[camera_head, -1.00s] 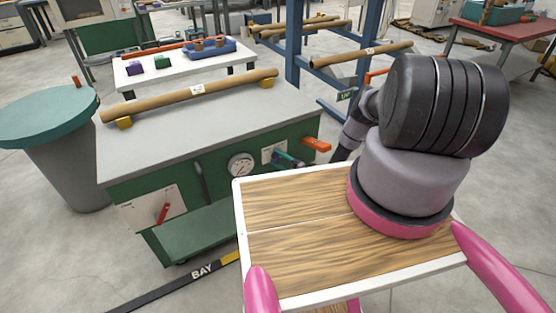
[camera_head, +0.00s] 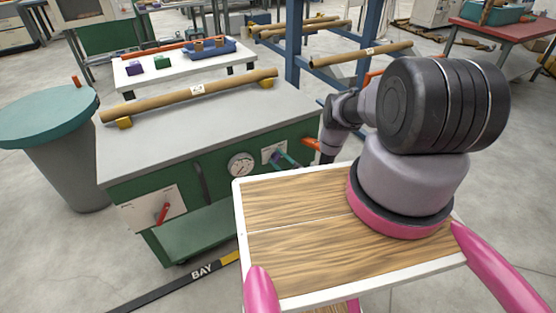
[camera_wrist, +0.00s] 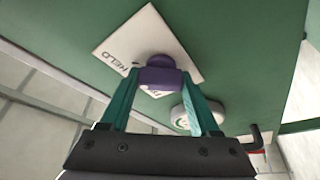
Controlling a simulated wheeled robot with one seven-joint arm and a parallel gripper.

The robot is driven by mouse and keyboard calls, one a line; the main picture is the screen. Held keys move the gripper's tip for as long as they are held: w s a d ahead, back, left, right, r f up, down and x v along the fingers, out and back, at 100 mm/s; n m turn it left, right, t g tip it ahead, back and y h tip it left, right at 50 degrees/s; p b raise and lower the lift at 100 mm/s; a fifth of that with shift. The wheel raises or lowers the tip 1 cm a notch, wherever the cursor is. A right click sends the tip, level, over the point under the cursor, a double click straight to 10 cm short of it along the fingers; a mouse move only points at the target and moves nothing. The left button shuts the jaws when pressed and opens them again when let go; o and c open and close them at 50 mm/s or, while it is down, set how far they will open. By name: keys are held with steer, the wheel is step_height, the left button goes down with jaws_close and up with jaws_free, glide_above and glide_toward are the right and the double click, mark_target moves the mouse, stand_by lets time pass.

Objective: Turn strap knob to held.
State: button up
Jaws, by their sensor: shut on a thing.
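The purple strap knob (camera_wrist: 160,76) sits on a white plate (camera_wrist: 120,48) on the green panel in the wrist view. The plate reads "HELD" on its left part; a second word below the knob is partly hidden. My gripper (camera_wrist: 161,84) has its two teal fingers on either side of the knob and is shut on it. In the head view, my gripper (camera_head: 284,160) is at the white plate (camera_head: 267,150) on the right part of the green cabinet's front. The knob's exact pointing is hard to read.
A round dial gauge (camera_head: 241,166), a dark handle (camera_head: 201,183) and a red lever (camera_head: 163,213) are on the same cabinet front. An orange handle (camera_head: 311,144) is close to my gripper, partly covered by my arm. A cardboard tube (camera_head: 190,96) lies on top.

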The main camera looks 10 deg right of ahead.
mark_target(272, 135)
steer(key=shift+d, duration=0.1)
steer(key=o, duration=1.4)
steer(key=shift+c, duration=0.2)
steer(key=shift+r, duration=0.1)
step_height(272, 135, up, 10)
steer(key=shift+f, duration=0.15)
